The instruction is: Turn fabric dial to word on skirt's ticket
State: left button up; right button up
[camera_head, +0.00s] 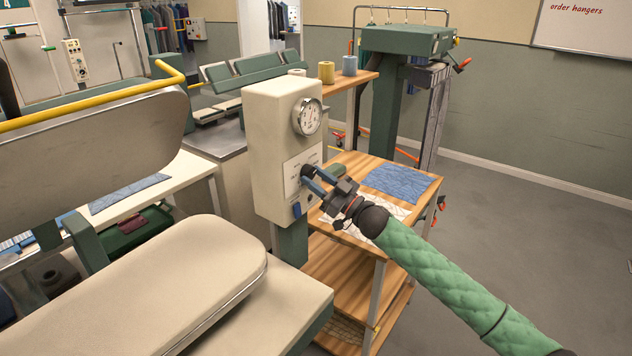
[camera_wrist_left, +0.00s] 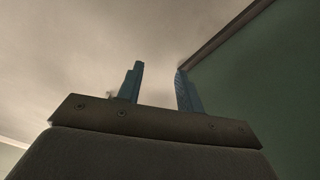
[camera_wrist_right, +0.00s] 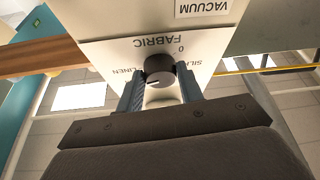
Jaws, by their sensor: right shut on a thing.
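The fabric dial (camera_wrist_right: 160,68) is a black round knob on a white panel of the cream control box (camera_head: 283,130). In the right wrist view its label appears upside down, with "FABRIC", "LINEN", a partly hidden word starting "SIL" and a 0. A pale mark on the knob's face points toward the picture's left, the "LINEN" side. My right gripper (camera_head: 314,180) is shut on the dial, one blue finger on each side. My left gripper (camera_wrist_left: 159,88) is open and empty, facing the ceiling; it is outside the head view. I cannot make out a skirt's ticket.
A round gauge (camera_head: 307,117) sits above the dial. A wooden table (camera_head: 350,168) beside the box carries a blue folded cloth (camera_head: 401,183) and a white patterned one. A padded pressing board (camera_head: 140,285) fills the lower left. Open floor lies to the right.

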jog(key=n+g, duration=0.1)
jog(key=n, duration=0.2)
jog(key=n+g+y+b, duration=0.1)
jog(key=n+g, duration=0.1)
jog(key=n, duration=0.1)
jog(key=shift+w+d+r, duration=0.1)
jog(key=shift+w+d, duration=0.1)
jog(key=n, duration=0.2)
jog(key=n+g, duration=0.1)
jog(key=n, duration=0.1)
jog(key=shift+w+r+g+b, duration=0.1)
jog(key=shift+g+b, duration=0.2)
jog(key=shift+b, duration=0.1)
pick_arm(q)
notch_tip(320, 180, up, 8)
jog(key=w+d, duration=0.1)
jog(key=shift+w, duration=0.35)
pick_arm(e)
jog(key=shift+n+g, duration=0.4)
jog(key=shift+n, duration=0.5)
pick_arm(q)
jog(key=shift+r, duration=0.25)
pick_arm(e)
jog(key=shift+n, duration=0.3)
jog(key=o, duration=1)
pick_arm(q)
jog(key=shift+f, duration=0.2)
jog(key=shift+s, duration=0.1)
